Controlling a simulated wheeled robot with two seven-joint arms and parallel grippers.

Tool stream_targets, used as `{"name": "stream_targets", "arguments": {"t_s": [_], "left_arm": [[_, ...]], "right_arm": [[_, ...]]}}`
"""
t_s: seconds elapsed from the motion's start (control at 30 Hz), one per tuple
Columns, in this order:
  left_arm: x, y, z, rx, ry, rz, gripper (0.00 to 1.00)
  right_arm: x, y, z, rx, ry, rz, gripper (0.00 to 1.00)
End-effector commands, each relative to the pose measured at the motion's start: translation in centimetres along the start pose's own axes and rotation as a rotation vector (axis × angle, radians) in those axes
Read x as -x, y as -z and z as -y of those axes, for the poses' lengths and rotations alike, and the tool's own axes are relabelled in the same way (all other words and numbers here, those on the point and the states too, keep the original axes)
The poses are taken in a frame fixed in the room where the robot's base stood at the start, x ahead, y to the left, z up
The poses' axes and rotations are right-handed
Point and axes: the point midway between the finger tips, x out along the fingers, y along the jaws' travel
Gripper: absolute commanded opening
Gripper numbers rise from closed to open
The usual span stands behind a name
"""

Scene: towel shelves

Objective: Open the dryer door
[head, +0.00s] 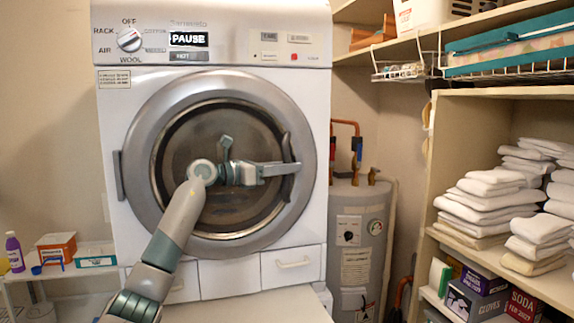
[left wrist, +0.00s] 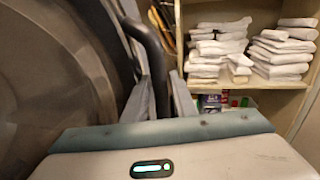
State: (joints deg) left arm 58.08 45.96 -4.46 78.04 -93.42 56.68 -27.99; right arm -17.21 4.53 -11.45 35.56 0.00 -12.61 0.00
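The dryer (head: 222,260) is a white machine with a round door (head: 150,190) that sits closed against its front. The door has a grey ring, dark glass and a dark curved handle (head: 287,146) on its right side. My left arm reaches up across the glass, and my left gripper (head: 291,168) is at the handle. In the left wrist view the handle (left wrist: 150,45) runs down between the two fingers of my left gripper (left wrist: 161,100). The narrow gap is filled by the handle, so the fingers look shut on it. My right gripper is in neither view.
A grey water heater (head: 376,230) stands right of the dryer. Wooden shelves (head: 433,180) with stacked white towels (head: 487,200) and boxes are at the far right. A small stand with a purple bottle (head: 14,252) and boxes is at the left.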

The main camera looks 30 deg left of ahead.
Motion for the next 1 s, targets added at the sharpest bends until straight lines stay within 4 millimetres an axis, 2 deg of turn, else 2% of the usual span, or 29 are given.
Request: {"name": "stream_targets", "arguments": {"t_s": [0.2,0.27,0.3,0.33,0.67,1.0], "left_arm": [[0.0,0.0,0.0,0.000,0.000,0.000,0.25],[0.0,0.0,0.0,0.000,0.000,0.000,0.13],[0.0,0.0,0.0,0.000,0.000,0.000,0.03],[0.0,0.0,0.0,0.000,0.000,0.000,0.00],[0.3,0.1,0.5,-0.001,0.013,0.002,0.00],[1.6,0.2,3.6,0.000,0.091,0.000,0.00]], "right_arm": [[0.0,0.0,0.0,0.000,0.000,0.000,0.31],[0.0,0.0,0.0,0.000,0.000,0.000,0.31],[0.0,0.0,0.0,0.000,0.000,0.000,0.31],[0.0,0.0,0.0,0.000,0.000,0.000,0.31],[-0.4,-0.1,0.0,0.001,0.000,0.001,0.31],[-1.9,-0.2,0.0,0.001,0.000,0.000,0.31]]}}
